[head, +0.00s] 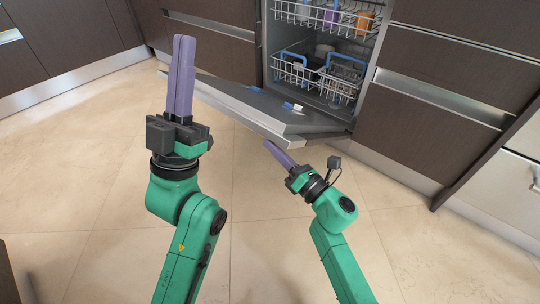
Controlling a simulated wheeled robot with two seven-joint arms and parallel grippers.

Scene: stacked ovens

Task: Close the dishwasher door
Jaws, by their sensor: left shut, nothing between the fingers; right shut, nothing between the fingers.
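The dishwasher (318,98) stands open between dark brown cabinets. Its door (262,108) is folded down and slopes out toward the lower left, above the floor. My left gripper (182,42) is shut and empty, its purple fingers pointing up at the door's left end in the picture; I cannot tell whether they touch it. My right gripper (268,145) is shut and empty, its fingertips close to the door's outer lower edge. Contact there is unclear.
The upper rack (325,18) holds cups, and the lower rack (318,75) has blue-handled baskets; both sit inside the dishwasher. Dark drawers (441,85) flank it on the right. The tiled floor (90,160) is clear in front.

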